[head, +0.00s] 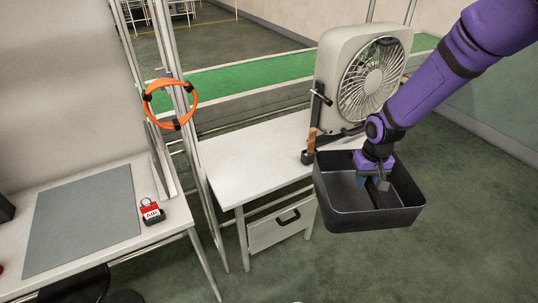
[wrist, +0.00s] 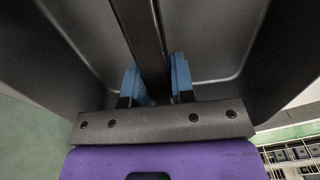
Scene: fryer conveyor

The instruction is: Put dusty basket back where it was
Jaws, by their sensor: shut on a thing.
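The basket (head: 345,216) is a dark grey, open-topped bin with rounded corners. In the head view it is at the right, in front of the white table's right end, and appears held up in the air. My gripper (head: 374,181) reaches down into it from above. In the wrist view my gripper's blue fingers (wrist: 156,80) are shut on a dark bar of the basket (wrist: 215,40), one finger on each side. The basket looks empty in the part that I can see. Its underside is hidden.
A white table (head: 255,155) bears a large box fan (head: 365,75) and a small dark holder with a brown item (head: 311,142). The table's left part is clear. A drawer (head: 280,226) hangs below. At left, a bench (head: 130,250) has a grey mat (head: 85,220) and a red padlock (head: 150,211).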

